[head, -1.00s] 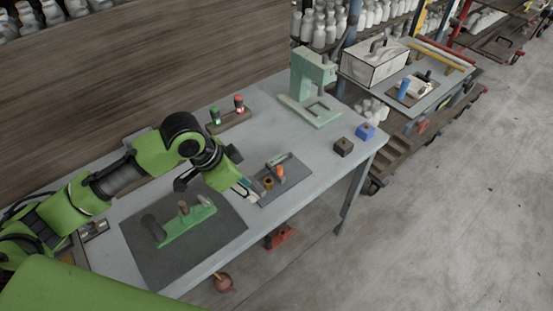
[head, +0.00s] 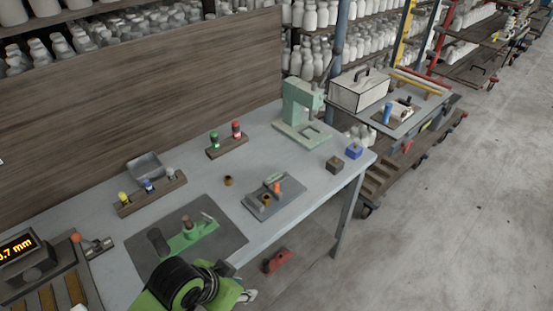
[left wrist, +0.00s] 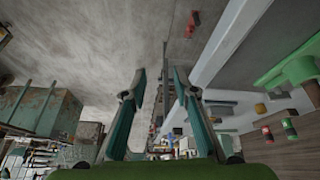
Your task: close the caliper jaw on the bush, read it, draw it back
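A small brass bush (head: 266,200) stands on a dark plate (head: 261,210) with an orange knob (head: 277,188), which looks like the caliper fixture. Whether a jaw touches the bush is too small to tell. A second brass ring (head: 228,181) stands on the bare table behind it. A display (head: 17,247) at the left edge shows orange digits ending in ".7 mm", partly cut off. My left gripper (head: 246,296) is past the table's front edge, clear of the plate. In the left wrist view its fingers (left wrist: 160,72) are apart and empty. My right gripper is not in view.
A green tool (head: 185,239) lies on a dark mat (head: 215,247). Knob racks (head: 152,198) (head: 227,148), a pale green press (head: 302,112), and dark (head: 335,166) and blue (head: 354,151) blocks stand on the table. A red object (head: 278,262) lies below the front edge.

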